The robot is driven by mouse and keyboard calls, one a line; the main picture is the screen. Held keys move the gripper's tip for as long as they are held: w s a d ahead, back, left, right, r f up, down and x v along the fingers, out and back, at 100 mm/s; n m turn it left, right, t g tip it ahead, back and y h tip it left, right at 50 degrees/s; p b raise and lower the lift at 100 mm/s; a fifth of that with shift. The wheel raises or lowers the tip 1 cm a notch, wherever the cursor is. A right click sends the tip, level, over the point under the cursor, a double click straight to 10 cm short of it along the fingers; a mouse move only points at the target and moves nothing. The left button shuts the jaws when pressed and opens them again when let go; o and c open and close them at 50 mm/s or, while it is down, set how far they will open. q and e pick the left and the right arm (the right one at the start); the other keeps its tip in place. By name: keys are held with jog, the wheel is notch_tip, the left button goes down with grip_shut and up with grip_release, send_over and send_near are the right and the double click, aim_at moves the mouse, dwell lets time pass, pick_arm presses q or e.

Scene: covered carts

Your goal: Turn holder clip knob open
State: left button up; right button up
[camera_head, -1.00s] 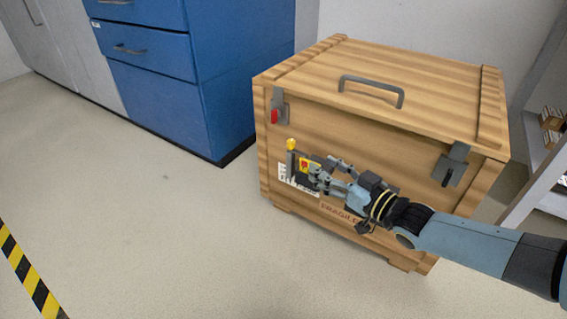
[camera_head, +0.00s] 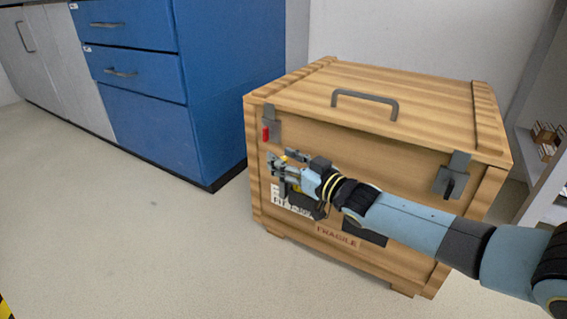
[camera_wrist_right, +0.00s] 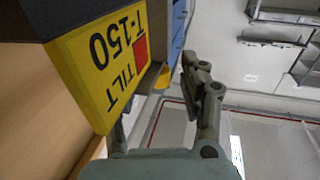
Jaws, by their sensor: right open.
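The wooden crate (camera_head: 395,92) stands on the floor, with a tilt indicator on its front. In the right wrist view the indicator's yellow face (camera_wrist_right: 100,75) reads "TILT T-150" upside down, beside a red square and a dark body (camera_wrist_right: 75,15). A small yellow knob (camera_head: 283,158) shows by my right gripper (camera_head: 280,166); a yellow piece (camera_wrist_right: 162,80), probably this knob, shows past the face in the wrist view. My right gripper is open around the indicator's knob side; I cannot tell whether its fingers touch anything. It hides most of the indicator. My left gripper is out of view.
The crate has a red-marked latch (camera_head: 266,134), a dark latch (camera_head: 450,178) and a top handle (camera_head: 365,100). A blue drawer cabinet (camera_head: 150,130) stands left of it, a shelf (camera_head: 545,165) right.

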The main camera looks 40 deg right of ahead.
jog(key=shift+w, duration=0.15)
grip_shut()
dwell(0.4)
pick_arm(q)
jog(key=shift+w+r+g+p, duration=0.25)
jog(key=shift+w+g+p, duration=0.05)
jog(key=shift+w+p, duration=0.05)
pick_arm(e)
jog(key=shift+m+h, duration=0.3)
jog(key=shift+h, duration=0.1)
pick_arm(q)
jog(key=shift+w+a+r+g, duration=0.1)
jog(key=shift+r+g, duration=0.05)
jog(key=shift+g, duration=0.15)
pick_arm(e)
jog(key=shift+h, duration=0.3)
pick_arm(q)
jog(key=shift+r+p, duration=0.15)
jog(key=shift+p, duration=0.25)
